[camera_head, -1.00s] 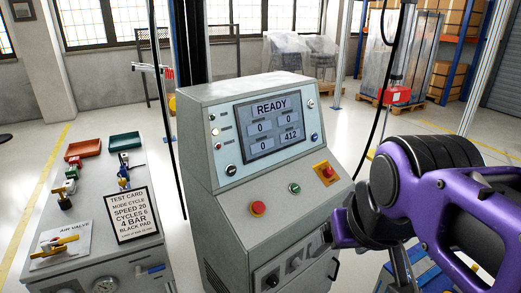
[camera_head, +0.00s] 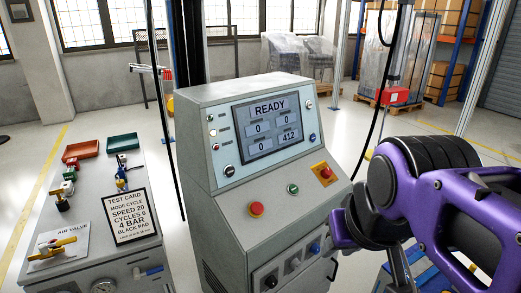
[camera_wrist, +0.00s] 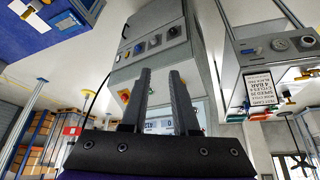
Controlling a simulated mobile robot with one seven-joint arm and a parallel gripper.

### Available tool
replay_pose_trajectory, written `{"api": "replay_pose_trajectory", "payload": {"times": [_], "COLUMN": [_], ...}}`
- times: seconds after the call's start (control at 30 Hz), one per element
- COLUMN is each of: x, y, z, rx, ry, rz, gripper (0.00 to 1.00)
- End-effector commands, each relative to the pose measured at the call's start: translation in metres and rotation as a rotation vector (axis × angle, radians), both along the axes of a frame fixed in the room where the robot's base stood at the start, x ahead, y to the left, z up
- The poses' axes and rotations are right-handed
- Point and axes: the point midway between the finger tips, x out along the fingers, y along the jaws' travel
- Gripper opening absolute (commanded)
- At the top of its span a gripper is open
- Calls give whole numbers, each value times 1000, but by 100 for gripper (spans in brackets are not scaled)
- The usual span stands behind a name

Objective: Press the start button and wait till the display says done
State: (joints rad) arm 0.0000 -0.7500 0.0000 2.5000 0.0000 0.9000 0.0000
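The control console (camera_head: 200,145) has a sloped display (camera_head: 268,125) that reads READY, with zeros and 412 below. A green button (camera_head: 293,189) sits on the ledge under the display, between a red mushroom button (camera_head: 256,209) and a red button on a yellow plate (camera_head: 325,172). The green button is not labelled legibly. My gripper is at the console's right front, its fingers mostly hidden behind my purple arm in the head view. In the wrist view my gripper (camera_wrist: 160,72) has two dark fingers apart with nothing between them; part of the display (camera_wrist: 160,125) shows behind them.
Grey, black and blue knobs (camera_head: 295,264) sit on the console's lower front. A bench (camera_head: 120,262) with a test card (camera_head: 129,215), valves and red and green trays stands left. A black cable hangs behind the console on the right.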

Motion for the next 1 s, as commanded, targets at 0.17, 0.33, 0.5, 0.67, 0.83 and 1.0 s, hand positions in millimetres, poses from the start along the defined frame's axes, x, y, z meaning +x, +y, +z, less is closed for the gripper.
{"api": "replay_pose_trajectory", "payload": {"times": [0.17, 0.33, 0.5, 0.67, 0.83, 1.0], "x": [0, 0, 0, 0, 0, 0], "y": [0, 0, 0, 0, 0, 0], "z": [0, 0, 0, 0, 0, 0], "rx": [0, 0, 0, 0, 0, 0], "ry": [0, 0, 0, 0, 0, 0], "rz": [0, 0, 0, 0, 0, 0], "gripper": [0, 0, 0, 0, 0, 0]}}
